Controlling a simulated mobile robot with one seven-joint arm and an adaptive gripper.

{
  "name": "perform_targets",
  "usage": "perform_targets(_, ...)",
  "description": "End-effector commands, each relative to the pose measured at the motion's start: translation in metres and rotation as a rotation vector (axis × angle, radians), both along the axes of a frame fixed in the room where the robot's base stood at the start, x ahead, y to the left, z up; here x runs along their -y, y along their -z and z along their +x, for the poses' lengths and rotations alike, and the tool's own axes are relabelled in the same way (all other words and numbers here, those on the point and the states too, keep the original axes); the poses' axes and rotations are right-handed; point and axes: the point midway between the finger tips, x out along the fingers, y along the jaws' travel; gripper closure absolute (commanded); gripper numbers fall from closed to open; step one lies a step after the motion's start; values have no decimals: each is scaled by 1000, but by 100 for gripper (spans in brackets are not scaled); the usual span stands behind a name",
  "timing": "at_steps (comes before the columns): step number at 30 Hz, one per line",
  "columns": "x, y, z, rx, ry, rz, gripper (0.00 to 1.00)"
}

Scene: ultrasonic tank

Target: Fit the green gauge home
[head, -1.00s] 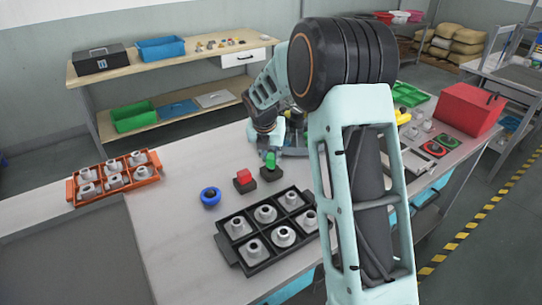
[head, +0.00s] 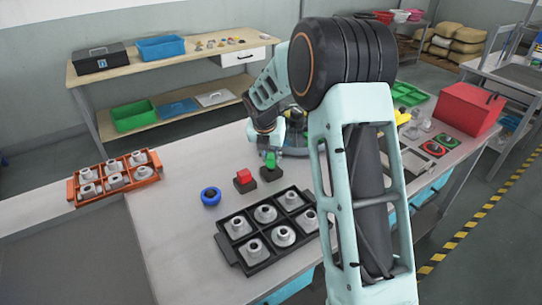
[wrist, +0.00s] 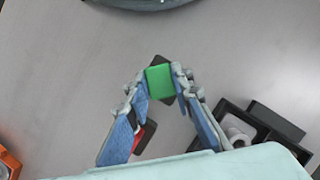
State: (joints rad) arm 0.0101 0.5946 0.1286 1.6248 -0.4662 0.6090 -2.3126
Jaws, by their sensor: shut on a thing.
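The green gauge (wrist: 160,82) is a bright green block between my fingertips in the wrist view. My gripper (wrist: 161,78) is shut on it, one finger on each side. In the head view the green gauge (head: 270,160) is upright at a small black base (head: 272,175) on the bench. In the wrist view a dark part of that base (wrist: 184,92) shows beside and behind the green block, turned relative to it. I cannot tell how deep the gauge sits. Much of my gripper is hard to make out in the head view.
A red block on a black base (head: 244,181) stands close left of the green gauge, with a blue ring (head: 211,196) beyond it. A black tray of grey parts (head: 228,256) lies in front. An orange tray (head: 78,198) is far left. A round tank shows behind.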

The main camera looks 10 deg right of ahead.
Motion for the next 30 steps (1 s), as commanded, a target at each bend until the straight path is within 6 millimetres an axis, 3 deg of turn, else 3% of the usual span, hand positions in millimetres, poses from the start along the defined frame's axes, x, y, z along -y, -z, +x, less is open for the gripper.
perform_targets(30,0,14,0,1,1,1,100)
